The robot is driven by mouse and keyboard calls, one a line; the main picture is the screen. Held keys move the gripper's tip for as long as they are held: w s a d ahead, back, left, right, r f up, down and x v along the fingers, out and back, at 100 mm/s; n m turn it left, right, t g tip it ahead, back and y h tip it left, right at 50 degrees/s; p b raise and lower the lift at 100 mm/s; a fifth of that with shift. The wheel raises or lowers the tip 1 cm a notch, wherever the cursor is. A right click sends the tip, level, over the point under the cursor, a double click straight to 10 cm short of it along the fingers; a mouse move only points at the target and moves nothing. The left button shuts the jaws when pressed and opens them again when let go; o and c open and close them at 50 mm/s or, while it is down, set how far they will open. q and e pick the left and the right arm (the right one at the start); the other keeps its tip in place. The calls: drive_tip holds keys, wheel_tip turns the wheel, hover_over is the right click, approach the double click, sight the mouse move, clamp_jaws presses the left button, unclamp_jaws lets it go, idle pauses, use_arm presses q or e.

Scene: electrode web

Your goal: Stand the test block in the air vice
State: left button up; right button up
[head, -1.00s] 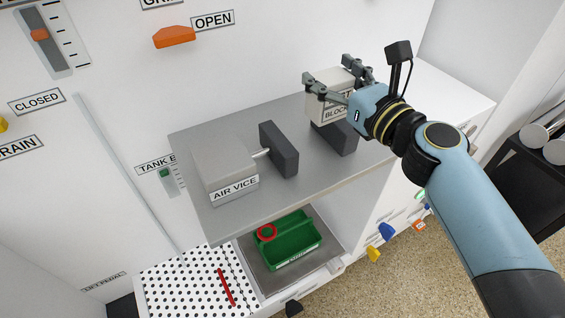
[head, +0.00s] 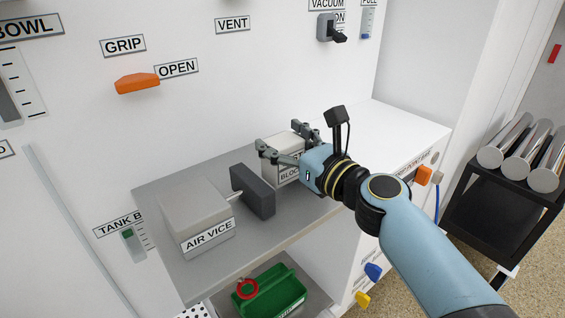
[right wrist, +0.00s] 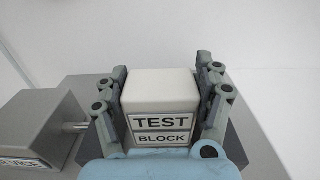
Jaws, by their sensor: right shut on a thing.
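The white test block (head: 289,172), labelled TEST BLOCK, is held upright in my right gripper (head: 280,137). In the right wrist view the block (right wrist: 162,105) sits between the two fingers, which are shut on its sides. The air vice (head: 190,212) is a grey box on the grey shelf, with a dark jaw plate (head: 252,192) on a rod. The block appears just right of this plate, low over the shelf. Dark plates show on both sides of it in the right wrist view. I cannot tell whether its underside touches the shelf. My left gripper is out of view.
An orange lever (head: 137,83) on the wall sits by the labels GRIP and OPEN. A green tray (head: 272,291) with a red ring (head: 247,289) is below the shelf. A black rack (head: 500,215) with metal cylinders stands at right. The white top right of my gripper is clear.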

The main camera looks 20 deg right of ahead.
drive_tip(key=shift+f+b, duration=0.7)
drive_tip(key=shift+f, duration=0.7)
drive_tip(key=o, duration=1.6)
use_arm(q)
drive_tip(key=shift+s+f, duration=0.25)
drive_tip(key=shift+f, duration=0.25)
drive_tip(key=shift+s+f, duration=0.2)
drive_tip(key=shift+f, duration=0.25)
use_arm(e)
drive_tip(key=shift+o, duration=0.2)
drive_tip(key=shift+r, duration=0.1)
drive_tip(key=shift+r+p, duration=0.2)
drive_tip(key=shift+p, duration=0.1)
use_arm(q)
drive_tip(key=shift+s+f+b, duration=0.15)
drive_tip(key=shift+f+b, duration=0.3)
drive_tip(key=shift+b, duration=0.2)
use_arm(e)
drive_tip(key=v, duration=1.2)
